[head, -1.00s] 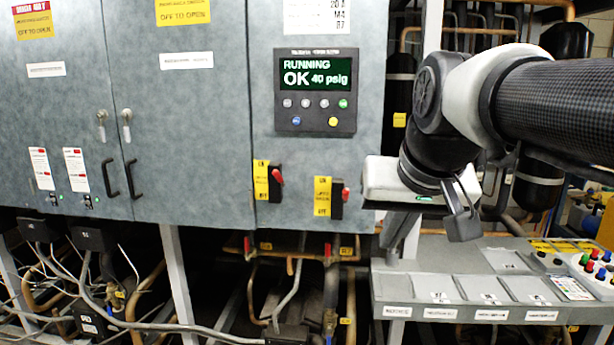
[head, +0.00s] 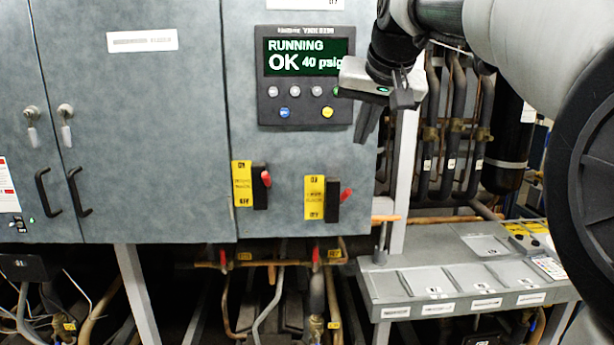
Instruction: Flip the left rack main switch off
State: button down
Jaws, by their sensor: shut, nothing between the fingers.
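The left main switch (head: 260,188) is a black block with a red handle on the grey cabinet front, beside a yellow label. Its red handle sits near the top of the block and sticks out to the right. A second, similar switch (head: 333,201) is to its right, also with its red handle near the top. My gripper (head: 370,118) is shut and empty. It appears up and right of both switches, overlapping the right edge of the display panel, and touches neither switch as far as I can see.
The display panel (head: 304,78) reads "RUNNING OK 40 psig". Two black door handles (head: 62,192) stick out at the left. A grey sloped console (head: 440,275) stands low at the right. Pipes (head: 455,130) run behind my arm. The cabinet front around the switches is clear.

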aim_at(349, 189)
jog(key=shift+f, duration=0.1)
jog(key=w+f, duration=0.1)
jog(key=f, duration=0.2)
jog(key=w+f, duration=0.2)
jog(key=f, duration=0.1)
jog(key=w+a+f, duration=0.1)
jog(key=w+f, duration=0.1)
jog(key=f, duration=0.1)
jog(key=shift+f, duration=0.3)
jog(key=shift+s+a+f, duration=0.1)
jog(key=shift+s+f, duration=0.3)
jog(key=shift+f, duration=0.1)
jog(key=shift+f+b, duration=0.15)
jog(key=shift+b, duration=0.35)
jog(key=shift+s+f+b, duration=0.1)
jog(key=shift+f+b, duration=0.05)
jog(key=shift+b, duration=0.25)
jog(key=shift+s+t+b, duration=0.15)
jog(key=shift+t+b, duration=0.15)
jog(key=shift+b, duration=0.2)
